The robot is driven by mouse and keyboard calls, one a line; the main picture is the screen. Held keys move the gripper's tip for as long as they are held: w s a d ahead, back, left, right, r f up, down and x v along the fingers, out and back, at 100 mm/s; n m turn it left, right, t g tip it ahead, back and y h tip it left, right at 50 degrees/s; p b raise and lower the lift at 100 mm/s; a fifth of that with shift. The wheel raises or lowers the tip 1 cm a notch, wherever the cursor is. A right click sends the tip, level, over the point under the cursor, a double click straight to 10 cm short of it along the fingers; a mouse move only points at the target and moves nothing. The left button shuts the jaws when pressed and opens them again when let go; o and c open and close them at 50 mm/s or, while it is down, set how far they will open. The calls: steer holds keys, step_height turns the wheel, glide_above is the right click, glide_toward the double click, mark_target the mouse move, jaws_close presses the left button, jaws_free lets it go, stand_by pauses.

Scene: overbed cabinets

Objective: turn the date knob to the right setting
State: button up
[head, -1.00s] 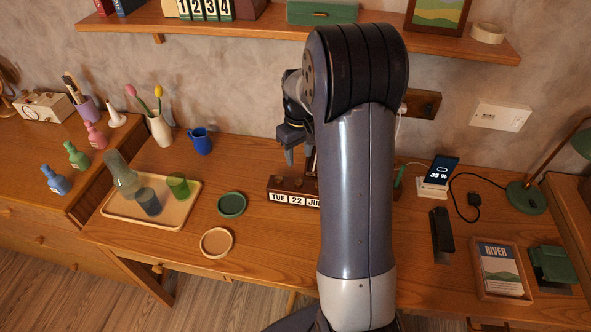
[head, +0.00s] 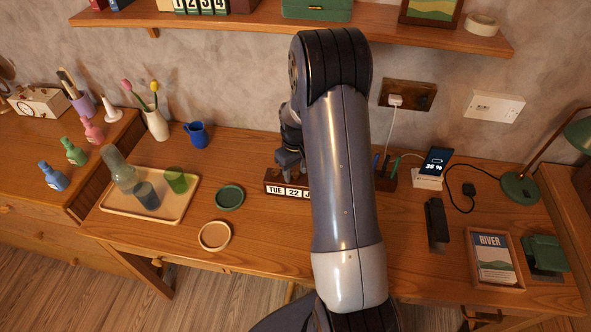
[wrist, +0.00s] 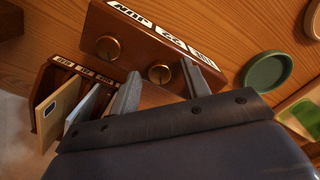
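The wooden calendar block (head: 270,187) stands on the desk, partly hidden by my arm. It reads TUE 22 and the start of a month in the head view. The wrist view shows the block (wrist: 137,50) upside down, reading TUE 22 JUN. A round brass knob (wrist: 159,74) sits by the 22, and another brass knob (wrist: 108,47) sits by JUN. Any knob by TUE is hidden behind a finger. My gripper (wrist: 160,68) is open, its fingers on either side of the middle knob in the picture. Contact cannot be told. In the head view, my gripper (head: 290,160) is just above the block.
A wooden holder (wrist: 50,80) with cards is close beside the left finger in the wrist view. A green dish (head: 229,197) and a tan dish (head: 214,236) lie left of the block. A phone (head: 436,162) on a stand is to the right. The shelf (head: 250,26) spans above.

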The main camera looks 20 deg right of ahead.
mark_target(296, 174)
jaws_close()
steer(key=shift+m+b, duration=0.6)
steer(key=shift+m, duration=0.2)
steer(key=shift+m+b, duration=0.5)
steer(key=shift+m, duration=1.1)
steer(key=shift+o, duration=0.3)
jaws_free()
steer(key=shift+r, duration=0.1)
step_height(296, 174, up, 11)
steer(key=shift+b, duration=0.35)
